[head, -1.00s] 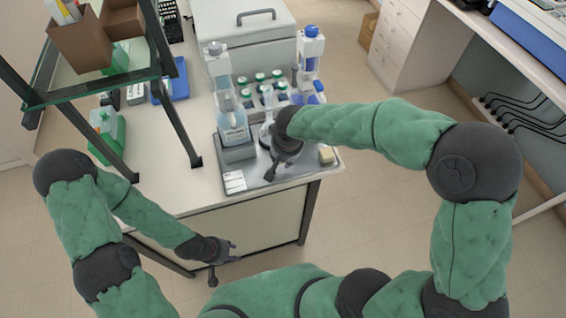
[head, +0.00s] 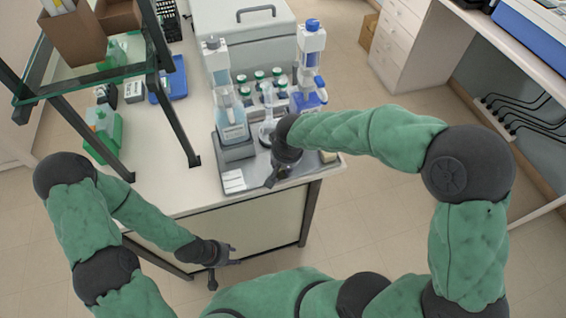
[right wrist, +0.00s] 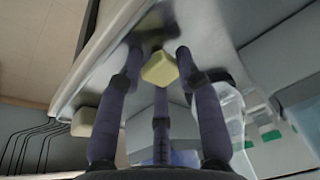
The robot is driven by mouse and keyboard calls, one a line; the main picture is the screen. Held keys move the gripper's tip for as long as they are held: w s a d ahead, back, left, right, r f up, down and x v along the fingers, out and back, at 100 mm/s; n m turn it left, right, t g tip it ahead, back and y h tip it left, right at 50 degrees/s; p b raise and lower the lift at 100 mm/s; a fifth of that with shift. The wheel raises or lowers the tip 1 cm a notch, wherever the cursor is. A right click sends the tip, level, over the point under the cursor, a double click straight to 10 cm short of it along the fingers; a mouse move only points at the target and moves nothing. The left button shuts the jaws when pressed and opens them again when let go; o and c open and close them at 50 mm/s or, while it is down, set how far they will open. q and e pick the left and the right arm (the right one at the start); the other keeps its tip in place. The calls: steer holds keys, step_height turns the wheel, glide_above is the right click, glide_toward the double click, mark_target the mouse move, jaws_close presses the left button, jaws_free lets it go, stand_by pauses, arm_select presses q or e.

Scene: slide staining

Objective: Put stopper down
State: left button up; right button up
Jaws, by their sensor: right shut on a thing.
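A small pale yellow stopper (right wrist: 159,70) is between the fingertips of my right gripper (right wrist: 160,62) in the right wrist view, with the fingers shut on it. The grey metal tray (right wrist: 222,50) is close beyond it; I cannot tell whether the stopper touches it. In the head view my right wrist is over the front of the tray (head: 265,178) and hides its fingers and the stopper. A clear flask (head: 268,130) stands just left of that wrist. My left gripper (head: 234,255) is open and empty, low in front of the bench.
A pale yellow block (head: 328,156) lies at the tray's right end, partly hidden. A clear bottle (head: 232,125) stands on the left, a blue-and-white dispenser bottle (head: 310,65) behind, and several green-capped bottles (head: 260,75) between. The bench front left of the tray is clear.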

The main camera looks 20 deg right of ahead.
steer(key=o, duration=0.8)
steer(key=shift+c, duration=0.2)
steer(key=shift+r+p, duration=0.5)
steer(key=shift+p, duration=0.15)
steer(key=p+v, duration=0.3)
steer(key=v, duration=0.9)
steer(key=shift+s, duration=0.1)
